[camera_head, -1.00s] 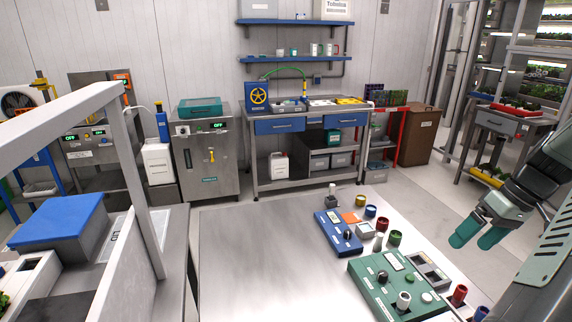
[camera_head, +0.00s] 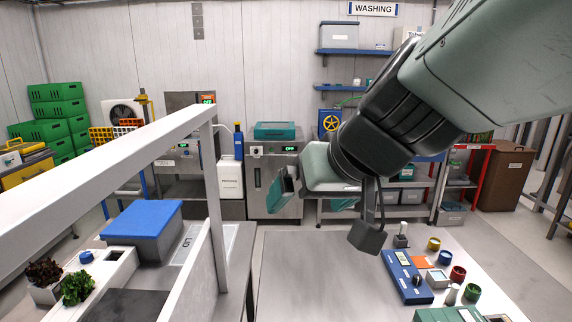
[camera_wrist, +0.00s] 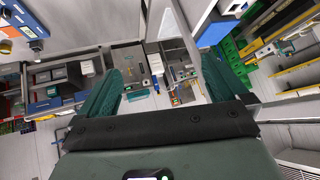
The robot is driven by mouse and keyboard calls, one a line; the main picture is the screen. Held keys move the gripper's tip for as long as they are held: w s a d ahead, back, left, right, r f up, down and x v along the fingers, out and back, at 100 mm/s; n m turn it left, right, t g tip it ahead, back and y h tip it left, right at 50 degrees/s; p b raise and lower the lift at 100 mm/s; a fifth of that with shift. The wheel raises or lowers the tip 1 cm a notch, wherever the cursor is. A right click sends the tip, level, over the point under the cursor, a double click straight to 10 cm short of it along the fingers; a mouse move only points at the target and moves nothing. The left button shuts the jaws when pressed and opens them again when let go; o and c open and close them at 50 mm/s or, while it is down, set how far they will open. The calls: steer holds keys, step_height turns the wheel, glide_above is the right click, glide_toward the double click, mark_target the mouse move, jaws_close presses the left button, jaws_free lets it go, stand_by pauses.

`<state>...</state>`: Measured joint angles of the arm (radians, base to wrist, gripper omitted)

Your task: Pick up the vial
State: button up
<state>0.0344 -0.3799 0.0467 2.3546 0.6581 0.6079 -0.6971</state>
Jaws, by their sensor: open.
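My gripper (camera_head: 314,199) is open and empty, held above the far side of the grey bench (camera_head: 310,275). Its two green fingers are spread apart, and they also show in the wrist view (camera_wrist: 162,88) with nothing between them. A small pale upright piece (camera_head: 452,294) stands at the lower right among coloured cups, and a grey piece with a dark part (camera_head: 401,238) stands behind the blue device. I cannot tell whether either is the vial. Both are to the right of and below my gripper, apart from it.
A blue device (camera_head: 405,278) and yellow (camera_head: 434,243), blue (camera_head: 445,257), red (camera_head: 458,273) and green cups (camera_head: 472,292) stand at the bench's right. A white frame post (camera_head: 217,210) rises at the left, near a blue-lidded box (camera_head: 143,222). The bench middle is clear.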

steer(key=s+d+h, duration=0.1)
steer(key=s+d, duration=0.1)
steer(key=s, duration=0.5)
steer(key=shift+s+f+m+g+h, duration=0.25)
steer(key=shift+m+g+h, duration=0.05)
steer(key=shift+g, duration=0.1)
steer(key=s+d, duration=0.1)
steer(key=s+d+m+h, duration=0.1)
steer(key=s+d, duration=0.1)
steer(key=s+d+f+h, duration=0.1)
steer(key=s, duration=0.1)
steer(key=shift+d+m+g, duration=0.3)
steer(key=shift+c, duration=0.6)
steer(key=shift+s+d+h, duration=0.2)
steer(key=shift+d+h, duration=0.05)
steer(key=shift+h, duration=0.15)
steer(key=shift+c, duration=1.3)
steer(key=c, duration=0.4)
